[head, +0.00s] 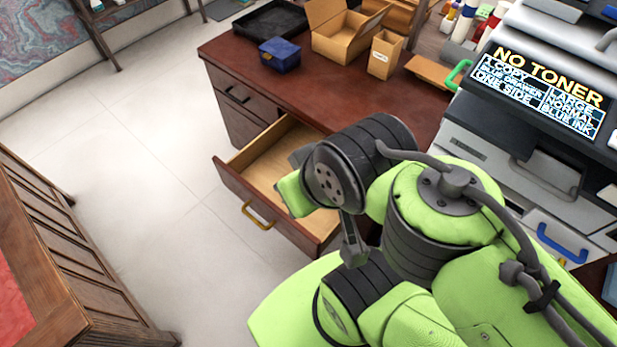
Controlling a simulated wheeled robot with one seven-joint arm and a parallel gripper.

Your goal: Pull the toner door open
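The grey copier (480,150) stands at the right. Its dark display (540,92) reads "NO TONER", with lines such as "1 COPY", "ONE SIDE", "LARGE", "NORMAL" and "BLUE INK". Below the display, a front panel with a grey recessed pull (545,178) looks shut; I cannot tell whether it is the toner door. A green handle (458,75) shows at the copier's left side. My gripper (352,243) seems to point downward near the open desk drawer, left of the copier and apart from it. My arm hides most of it, and its fingers are not clear.
A wooden desk drawer (262,165) is pulled out. A drawer with a blue handle (562,243) is low on the copier. The desk (285,85) holds cardboard boxes (345,35), a blue box (279,54) and a black tray (270,20). Floor at left is clear.

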